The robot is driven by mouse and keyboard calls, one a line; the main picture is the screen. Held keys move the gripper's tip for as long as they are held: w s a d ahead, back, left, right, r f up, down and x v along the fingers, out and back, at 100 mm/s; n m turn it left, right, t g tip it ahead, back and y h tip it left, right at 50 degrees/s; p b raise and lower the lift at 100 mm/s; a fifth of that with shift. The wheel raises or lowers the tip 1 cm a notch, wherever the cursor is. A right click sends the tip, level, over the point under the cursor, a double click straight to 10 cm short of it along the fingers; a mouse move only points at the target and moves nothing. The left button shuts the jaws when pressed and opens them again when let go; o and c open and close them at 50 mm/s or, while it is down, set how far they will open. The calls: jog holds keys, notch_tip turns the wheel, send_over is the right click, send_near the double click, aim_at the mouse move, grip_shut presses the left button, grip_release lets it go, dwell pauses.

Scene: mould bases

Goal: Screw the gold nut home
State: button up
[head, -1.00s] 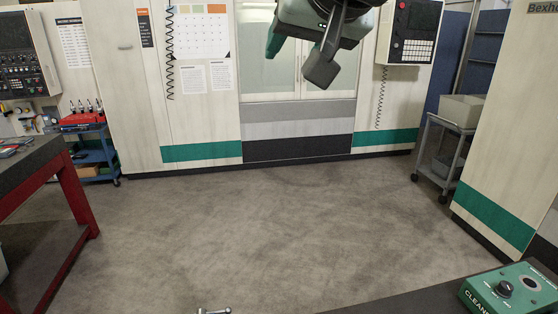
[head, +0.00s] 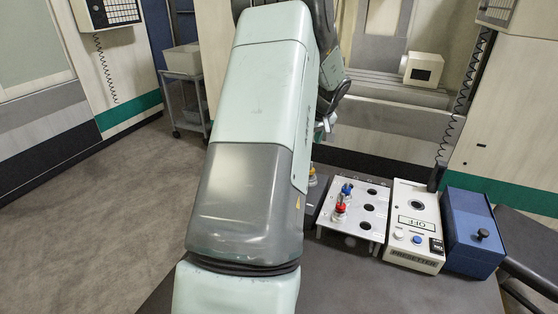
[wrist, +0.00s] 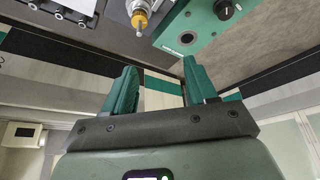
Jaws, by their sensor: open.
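The gold nut (wrist: 141,19) shows at the top of the wrist view, around a silver holder with a thin pale tip. In the head view a gold-coloured part (head: 312,177) shows just right of my arm and is mostly hidden by it; this looks like the same nut. My gripper (wrist: 162,78) is open, with two green fingers apart and nothing between them. The nut lies beyond the fingertips, apart from them. How far the nut is screwed on cannot be told.
A metal rack (head: 359,226) with dark holes bears a red-collared holder (head: 339,208) and a blue-collared one (head: 347,189). A white presetter box (head: 413,257) and a blue box (head: 468,245) stand to its right. A green cleaner box (wrist: 211,22) is beside the nut.

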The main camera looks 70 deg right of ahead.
jog(key=d+f, duration=0.1)
jog(key=f, duration=0.3)
jog(key=d+f, duration=0.1)
jog(key=f, duration=0.3)
jog(key=d+f, duration=0.1)
jog(key=f, duration=0.3)
jog(key=shift+s+d+f, duration=0.2)
jog(key=shift+s+d, duration=0.15)
jog(key=shift+d, duration=0.05)
grip_shut()
